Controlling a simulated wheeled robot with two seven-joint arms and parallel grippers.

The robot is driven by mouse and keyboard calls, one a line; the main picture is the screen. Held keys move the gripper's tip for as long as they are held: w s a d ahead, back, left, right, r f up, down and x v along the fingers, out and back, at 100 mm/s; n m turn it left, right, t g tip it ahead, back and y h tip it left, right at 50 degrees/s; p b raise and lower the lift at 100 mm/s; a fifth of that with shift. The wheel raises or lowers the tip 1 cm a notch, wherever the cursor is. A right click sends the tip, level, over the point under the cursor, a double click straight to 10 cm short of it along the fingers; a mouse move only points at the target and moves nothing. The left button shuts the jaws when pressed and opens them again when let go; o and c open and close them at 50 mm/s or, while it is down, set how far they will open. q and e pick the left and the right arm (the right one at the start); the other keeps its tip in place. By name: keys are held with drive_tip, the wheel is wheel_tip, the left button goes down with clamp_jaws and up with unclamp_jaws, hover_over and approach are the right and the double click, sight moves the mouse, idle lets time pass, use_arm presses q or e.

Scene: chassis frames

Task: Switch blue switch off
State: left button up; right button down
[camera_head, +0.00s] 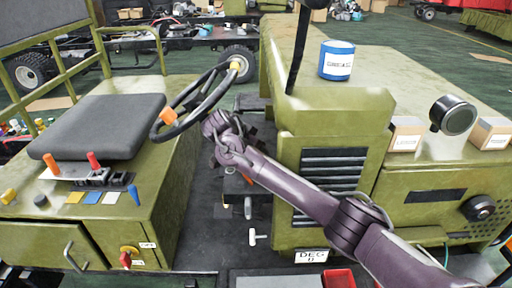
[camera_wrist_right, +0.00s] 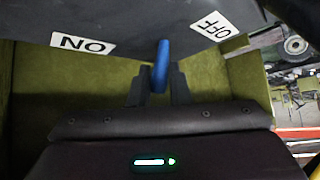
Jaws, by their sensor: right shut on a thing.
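The blue switch (camera_wrist_right: 161,62) is a slim blue lever under a dark panel in the right wrist view. It stands nearly upright in the picture, between the white ON label (camera_wrist_right: 83,43) on the left and the white OFF label (camera_wrist_right: 212,25) on the right. Both labels appear upside down. My right gripper (camera_wrist_right: 157,88) is shut on the lever, with one dark finger on each side. In the head view my right arm reaches in from the right to behind the steering wheel; its fingertips and the held switch cannot be made out there. My left gripper is not in view.
The steering wheel (camera_head: 193,103) is close to my right wrist.

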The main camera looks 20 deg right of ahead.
drive_tip(key=shift+a, duration=0.1)
drive_tip(key=shift+w+a+r+h, duration=0.1)
drive_tip(key=shift+w+a+h, duration=0.05)
drive_tip(key=shift+h, duration=0.45)
drive_tip(key=shift+a+n+h+b, duration=0.3)
drive_tip(key=shift+n+h+b, duration=0.2)
drive_tip(key=shift+h+b, duration=0.25)
drive_tip(key=h+b, duration=0.1)
drive_tip(key=b, duration=0.1)
drive_tip(key=a+n+h+b, duration=0.1)
drive_tip(key=b, duration=0.1)
drive_tip(key=h+b, duration=0.1)
drive_tip(key=b, duration=0.1)
drive_tip(key=shift+w+a+f+n+h, duration=0.25)
drive_tip(key=shift+f+n, duration=0.05)
drive_tip(key=shift+a+r+n+h+b, duration=0.1)
drive_tip(key=shift+a+n+h+b, duration=0.15)
drive_tip(key=shift+h+b, duration=0.65)
drive_tip(key=c, duration=1.4)
unclamp_jaws()
drive_tip(key=shift+w, duration=0.1)
